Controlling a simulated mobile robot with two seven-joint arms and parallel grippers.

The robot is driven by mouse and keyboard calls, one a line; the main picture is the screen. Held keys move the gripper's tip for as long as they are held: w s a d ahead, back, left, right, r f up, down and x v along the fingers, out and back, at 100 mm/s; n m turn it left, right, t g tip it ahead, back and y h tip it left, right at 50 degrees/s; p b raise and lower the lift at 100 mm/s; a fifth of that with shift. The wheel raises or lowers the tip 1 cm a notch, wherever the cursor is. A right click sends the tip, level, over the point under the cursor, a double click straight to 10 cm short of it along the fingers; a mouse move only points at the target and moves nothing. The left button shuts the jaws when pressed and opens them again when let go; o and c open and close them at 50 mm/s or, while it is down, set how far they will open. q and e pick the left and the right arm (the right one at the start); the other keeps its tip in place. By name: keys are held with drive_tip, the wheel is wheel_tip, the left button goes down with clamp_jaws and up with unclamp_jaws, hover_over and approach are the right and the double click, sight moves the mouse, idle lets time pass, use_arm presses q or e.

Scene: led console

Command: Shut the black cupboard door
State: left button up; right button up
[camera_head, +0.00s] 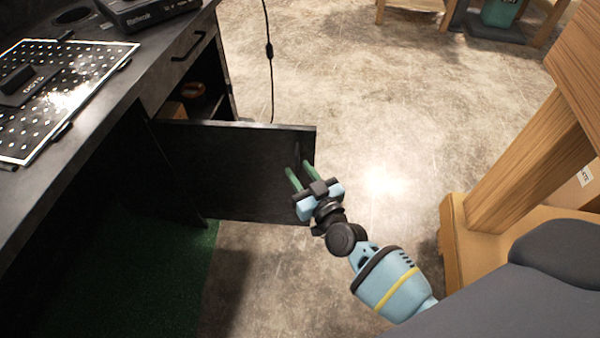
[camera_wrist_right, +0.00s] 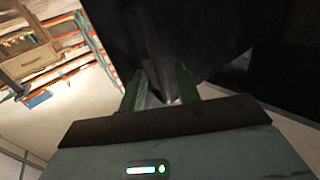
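The black cupboard door (camera_head: 235,165) stands open, swung out from the desk cabinet on the left. A faint dark shape, perhaps its handle, shows near its free edge. My right gripper (camera_head: 301,174) is at the door's face near that free edge, its two green fingers apart and pointing toward the door. In the right wrist view the fingers (camera_wrist_right: 161,90) are apart in front of the dark door (camera_wrist_right: 190,40); I cannot tell whether they touch it or have anything between them. My left gripper is not in view.
The cabinet opening (camera_head: 205,85) shows a shelf with small items. The desk (camera_head: 100,105) above carries a perforated panel (camera_head: 60,85) and a black device (camera_head: 145,12). A wooden structure (camera_head: 515,160) stands at the right. The concrete floor (camera_head: 370,90) between is clear; a black cable hangs behind the door.

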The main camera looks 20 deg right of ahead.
drive_tip(key=shift+w, duration=0.15)
clamp_jaws()
drive_tip(key=shift+d, duration=0.15)
